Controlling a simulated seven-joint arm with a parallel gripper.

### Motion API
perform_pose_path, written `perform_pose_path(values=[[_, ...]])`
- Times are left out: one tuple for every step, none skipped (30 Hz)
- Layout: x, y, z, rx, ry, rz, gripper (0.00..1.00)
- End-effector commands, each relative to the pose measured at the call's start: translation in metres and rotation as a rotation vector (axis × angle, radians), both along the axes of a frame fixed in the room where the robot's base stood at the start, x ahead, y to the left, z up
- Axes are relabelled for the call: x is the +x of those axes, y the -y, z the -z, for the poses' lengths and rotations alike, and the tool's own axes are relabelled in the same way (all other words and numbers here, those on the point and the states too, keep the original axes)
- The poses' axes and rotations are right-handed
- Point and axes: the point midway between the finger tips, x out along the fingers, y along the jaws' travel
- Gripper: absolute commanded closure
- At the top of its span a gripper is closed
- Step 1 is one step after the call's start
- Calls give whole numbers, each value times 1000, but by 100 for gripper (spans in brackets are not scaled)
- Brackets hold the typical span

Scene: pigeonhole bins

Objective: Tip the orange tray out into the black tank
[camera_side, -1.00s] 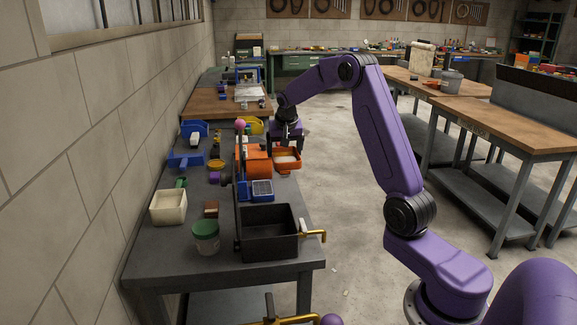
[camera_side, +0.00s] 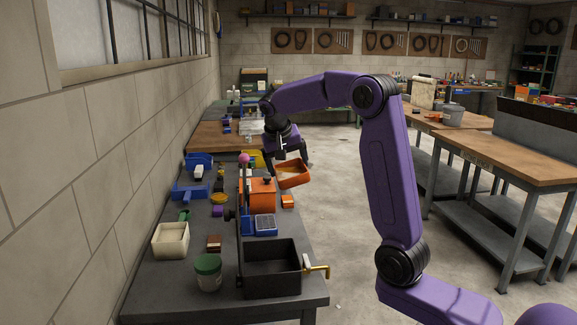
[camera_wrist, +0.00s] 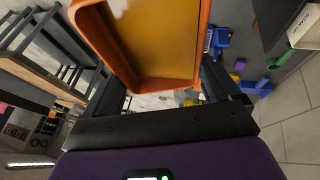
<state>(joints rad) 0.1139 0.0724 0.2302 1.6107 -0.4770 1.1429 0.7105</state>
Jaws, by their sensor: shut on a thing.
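The orange tray (camera_side: 293,183) is held by my gripper (camera_side: 281,158) in the air above the far right edge of the grey bench. In the wrist view, the orange tray (camera_wrist: 193,50) fills the upper middle between my gripper's dark fingers (camera_wrist: 165,85). Its inside looks yellow-brown with a pale patch at the top; I cannot tell what the contents are. The black tank (camera_side: 273,285) stands open-topped at the near end of the bench, well apart from the tray. Its visible inside is dark.
Orange blocks (camera_side: 258,194) and a blue item (camera_side: 265,225) stand between tray and tank. A thin upright post with a pink ball (camera_side: 244,158) rises nearby. A brass handle (camera_side: 317,270) juts from the tank's right. A cream bin (camera_side: 170,241) and green-lidded jar (camera_side: 208,274) stand left.

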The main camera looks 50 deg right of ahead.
Motion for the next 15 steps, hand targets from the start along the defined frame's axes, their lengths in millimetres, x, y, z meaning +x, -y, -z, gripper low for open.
perform_pose_path(values=[[3,-3,0,-45,-45,-5,53],[3,-3,0,-73,-73,-4,53],[4,-4,-1,-111,-111,-5,53],[5,-5,-1,-140,-140,-5,53],[5,-5,-1,-169,-169,-4,53],[6,-6,-2,-208,-208,-3,53],[7,-7,-2,-239,-237,-3,53],[7,-7,-2,-268,-266,-3,53],[8,-8,-1,-306,-304,-4,53],[9,-9,-1,-335,-332,-3,53],[10,-9,-1,-363,-360,-2,53],[11,-10,-1,-401,-398,-3,53],[11,-11,0,-429,-427,-2,53],[12,-12,0,-457,-454,-2,53],[13,-13,1,-493,-491,-3,53]])
